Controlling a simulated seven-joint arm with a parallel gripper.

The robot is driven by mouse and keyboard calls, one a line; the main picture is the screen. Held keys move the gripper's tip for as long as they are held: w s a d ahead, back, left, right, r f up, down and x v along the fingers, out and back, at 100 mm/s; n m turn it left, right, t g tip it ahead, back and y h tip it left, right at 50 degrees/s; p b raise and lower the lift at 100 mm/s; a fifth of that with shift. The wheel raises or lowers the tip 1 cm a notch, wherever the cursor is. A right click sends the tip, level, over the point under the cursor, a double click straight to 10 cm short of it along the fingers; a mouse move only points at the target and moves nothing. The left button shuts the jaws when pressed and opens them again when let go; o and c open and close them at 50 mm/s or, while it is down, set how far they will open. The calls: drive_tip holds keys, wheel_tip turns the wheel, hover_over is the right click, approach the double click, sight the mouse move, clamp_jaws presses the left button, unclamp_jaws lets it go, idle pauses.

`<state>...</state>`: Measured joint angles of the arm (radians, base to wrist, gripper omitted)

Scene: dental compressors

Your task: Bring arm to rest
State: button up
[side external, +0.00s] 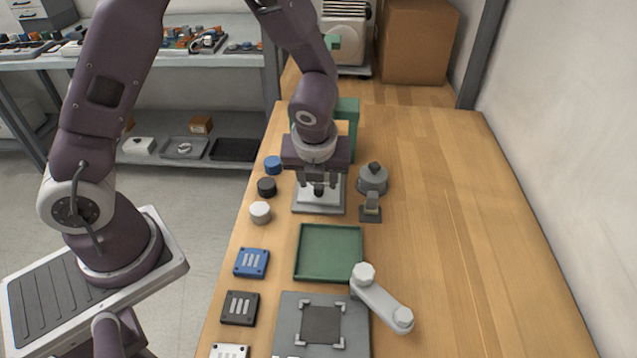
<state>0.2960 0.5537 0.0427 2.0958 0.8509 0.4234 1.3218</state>
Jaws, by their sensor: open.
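My gripper (319,190) points down above a grey-white plate fixture (305,208) in the middle of the wooden table. Its fingers are small in this view and look apart, with a dark part between or just behind them. I cannot tell whether they touch anything. My arm arches in from the left, over the table's left edge. A green block-like stand (348,112) is partly hidden behind my gripper.
Blue (273,165), black (267,187) and white (260,212) round caps line the left edge. A green tray (328,253) is empty. Nearby are a grey fixture (285,325), a grey lever (382,300) and a grey knobbed part (372,179). The table's right side is clear.

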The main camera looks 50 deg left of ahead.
drive_tip(key=v, duration=0.4)
drive_tip(key=s+a+r+n, duration=0.3)
drive_tip(key=s+r+n, duration=0.2)
drive_tip(key=r+n, duration=0.4)
drive_tip(key=s+d+r+n+t+h, duration=0.1)
drive_tip(key=s+r+n, duration=0.3)
drive_tip(key=s+n, duration=0.3)
drive_tip(key=s+d+r+n+t+h, duration=0.1)
drive_tip(key=s+r+n+h, duration=0.1)
drive_tip(key=s+n, duration=0.5)
drive_tip(key=r+n, duration=0.1)
drive_tip(key=n, duration=0.3)
drive_tip(key=shift+s+r, duration=0.3)
drive_tip(key=shift+r, duration=0.05)
